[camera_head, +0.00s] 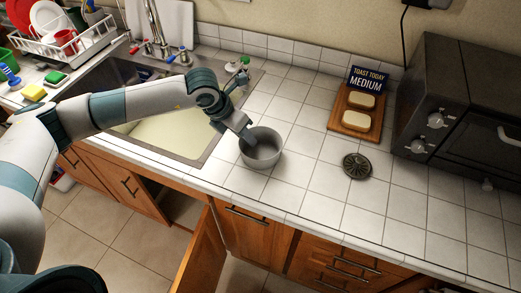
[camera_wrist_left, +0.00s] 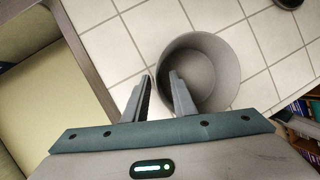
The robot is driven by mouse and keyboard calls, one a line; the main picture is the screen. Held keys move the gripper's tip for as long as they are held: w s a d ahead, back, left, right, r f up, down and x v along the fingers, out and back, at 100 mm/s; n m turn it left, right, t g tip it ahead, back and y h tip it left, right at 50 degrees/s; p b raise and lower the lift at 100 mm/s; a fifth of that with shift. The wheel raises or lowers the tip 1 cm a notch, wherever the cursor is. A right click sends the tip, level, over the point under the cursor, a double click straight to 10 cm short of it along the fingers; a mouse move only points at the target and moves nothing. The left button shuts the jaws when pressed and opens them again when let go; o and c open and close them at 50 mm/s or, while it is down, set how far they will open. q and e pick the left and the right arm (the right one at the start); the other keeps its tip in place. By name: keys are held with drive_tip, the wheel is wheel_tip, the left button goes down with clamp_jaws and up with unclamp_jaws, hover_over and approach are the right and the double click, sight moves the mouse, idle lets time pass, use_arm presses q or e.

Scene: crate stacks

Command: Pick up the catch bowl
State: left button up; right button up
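The catch bowl is a grey, round, empty-looking metal bowl (camera_head: 265,158) on the white tiled counter, just right of the sink. It also shows in the left wrist view (camera_wrist_left: 215,65). My left gripper (camera_head: 247,137) reaches down at the bowl's left rim. In the left wrist view the gripper (camera_wrist_left: 160,90) has its two fingers apart, one outside the bowl and one over its inside, with the near rim between them. I cannot tell whether either finger touches the wall. My right gripper is not in view.
The sink (camera_head: 165,135) holds pale liquid. A dark round strainer (camera_head: 357,166) lies right of the bowl. A wooden board (camera_head: 349,119) with bread slices and a sign (camera_head: 367,79) stands behind, beside a black toaster oven (camera_head: 455,110). A cabinet door (camera_head: 203,255) hangs open below.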

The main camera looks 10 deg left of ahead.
use_arm(q)
clamp_jaws()
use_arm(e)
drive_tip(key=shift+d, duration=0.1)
use_arm(q)
drive_tip(key=shift+r, duration=0.15)
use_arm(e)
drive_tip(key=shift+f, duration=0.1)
